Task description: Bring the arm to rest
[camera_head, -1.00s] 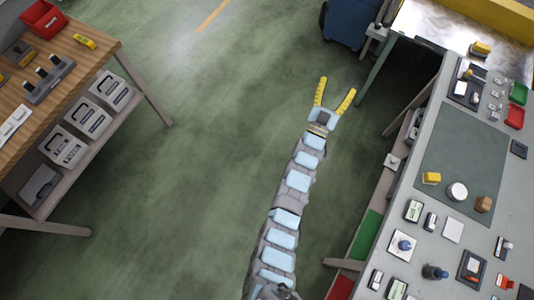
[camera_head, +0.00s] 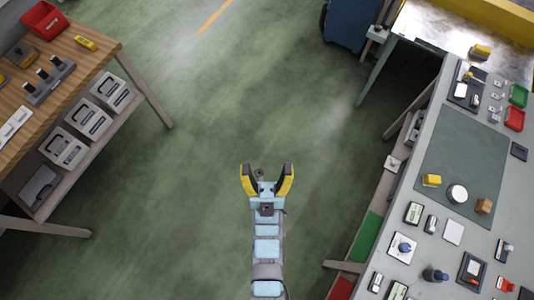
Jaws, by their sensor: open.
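My gripper (camera_head: 267,176) is at the lower middle of the head view. Its two yellow and black fingers stand apart, with nothing between them. It is over the open green floor between the two tables and touches nothing. My arm's light blue and grey links run straight down from it to the bottom edge of the picture.
A grey table (camera_head: 460,237) at right bears a yellow block (camera_head: 431,180), a white cylinder (camera_head: 457,193) and several small parts. A wooden table (camera_head: 88,62) at left bears a red bin (camera_head: 44,20), with boxes on its lower shelf. The floor (camera_head: 200,220) between is clear.

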